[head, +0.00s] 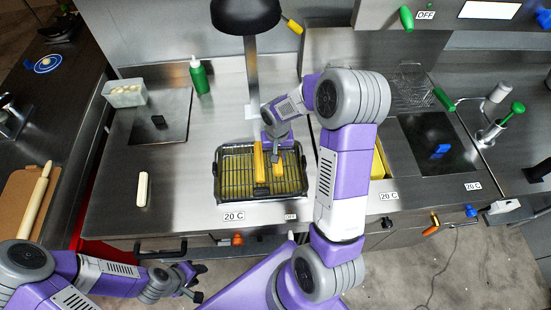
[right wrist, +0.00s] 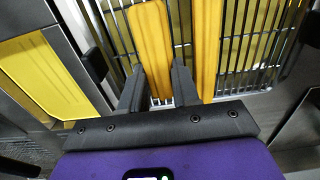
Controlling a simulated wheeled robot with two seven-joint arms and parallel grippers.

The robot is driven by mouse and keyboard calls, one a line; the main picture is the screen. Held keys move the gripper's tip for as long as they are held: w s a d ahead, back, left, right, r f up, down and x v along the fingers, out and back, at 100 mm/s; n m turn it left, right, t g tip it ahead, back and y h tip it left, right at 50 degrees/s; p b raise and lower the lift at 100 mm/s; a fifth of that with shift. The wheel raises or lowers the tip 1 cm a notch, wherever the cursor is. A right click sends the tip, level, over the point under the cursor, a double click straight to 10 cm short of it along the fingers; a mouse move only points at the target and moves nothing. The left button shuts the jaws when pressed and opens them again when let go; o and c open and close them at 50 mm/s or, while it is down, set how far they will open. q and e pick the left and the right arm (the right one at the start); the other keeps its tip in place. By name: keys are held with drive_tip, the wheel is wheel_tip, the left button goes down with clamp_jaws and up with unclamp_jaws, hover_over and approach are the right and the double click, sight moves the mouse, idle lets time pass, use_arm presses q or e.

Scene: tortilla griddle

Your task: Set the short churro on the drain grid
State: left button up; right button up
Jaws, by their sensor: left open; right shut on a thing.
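The drain grid (head: 292,187) is a dark wire rack over a yellowish tray on the counter. Two yellow churros are at it. The longer churro (head: 259,166) lies across the wires. The short churro (head: 277,172) is beside it on the right, roughly parallel; it also shows in the right wrist view (right wrist: 154,45). My right gripper (right wrist: 160,92) is shut on the short churro's near end, and the longer churro (right wrist: 207,45) is just outside one finger. Whether the short churro touches the wires is unclear. My left gripper (head: 197,283) is open and empty, in front of the counter.
A yellow-filled tray (head: 379,165) is right of the grid, partly behind my right arm. A pale stick (head: 143,189) lies on the open counter at left. A green bottle (head: 199,76) and a white bin (head: 125,93) stand at the back left. A lamp (head: 246,15) hangs above.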

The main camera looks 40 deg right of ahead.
drive_tip(key=shift+f, duration=1.75)
drive_tip(key=shift+f, duration=0.15)
drive_tip(key=o, duration=1)
drive_tip(key=shift+o, duration=0.2)
drive_tip(key=shift+r, duration=0.2)
wheel_tip(320, 180, up, 12)
drive_tip(key=shift+p, duration=0.3)
